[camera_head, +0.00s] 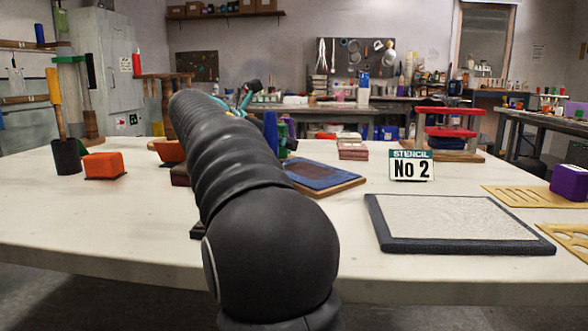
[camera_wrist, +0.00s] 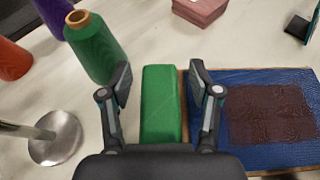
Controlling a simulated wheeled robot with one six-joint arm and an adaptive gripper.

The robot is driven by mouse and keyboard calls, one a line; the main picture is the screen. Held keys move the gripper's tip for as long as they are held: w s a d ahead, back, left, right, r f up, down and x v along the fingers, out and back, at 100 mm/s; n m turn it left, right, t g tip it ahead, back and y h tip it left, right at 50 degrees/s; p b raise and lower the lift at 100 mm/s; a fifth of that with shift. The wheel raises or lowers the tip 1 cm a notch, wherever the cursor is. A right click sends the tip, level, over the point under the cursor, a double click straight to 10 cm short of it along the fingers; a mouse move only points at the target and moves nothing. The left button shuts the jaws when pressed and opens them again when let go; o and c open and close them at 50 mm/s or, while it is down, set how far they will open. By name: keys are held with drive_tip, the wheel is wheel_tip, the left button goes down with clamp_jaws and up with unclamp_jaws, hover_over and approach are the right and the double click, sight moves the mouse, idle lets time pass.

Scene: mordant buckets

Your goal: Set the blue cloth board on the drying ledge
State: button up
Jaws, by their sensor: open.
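The blue cloth board (camera_head: 325,177) lies flat on the pale table just right of my arm, a wooden board with blue cloth and a dark brown patch. In the wrist view the board (camera_wrist: 235,142) fills the right side. My gripper (camera_wrist: 161,86) is open, its fingers apart on either side of a green block (camera_wrist: 160,115) at the board's left wooden edge. I cannot tell whether the block is fixed to the board or whether the fingers touch it. My arm hides the gripper in the head view. I cannot tell which thing is the drying ledge.
A green spool (camera_wrist: 93,48) stands close left of the gripper, with a round metal base (camera_wrist: 55,138) nearer. Pinkish blocks (camera_head: 352,147) lie behind the board. A dark-framed screen (camera_head: 455,216) and a "STENCIL No 2" sign (camera_head: 411,165) are at right. Bare table shows at left (camera_head: 100,220).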

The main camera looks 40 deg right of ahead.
clamp_jaws()
drive_tip(key=shift+r, duration=0.1)
drive_tip(key=shift+r, duration=0.4)
wheel_tip(320, 180, up, 4)
drive_tip(key=shift+f+p, duration=0.15)
drive_tip(key=shift+p, duration=0.8)
drive_tip(key=s+d+r, duration=0.3)
drive_tip(key=s+r, duration=0.3)
drive_tip(key=s, duration=0.5)
drive_tip(key=shift+s+d+r+p, duration=0.15)
drive_tip(key=shift+d+r+p, duration=0.05)
drive_tip(key=shift+p, duration=0.2)
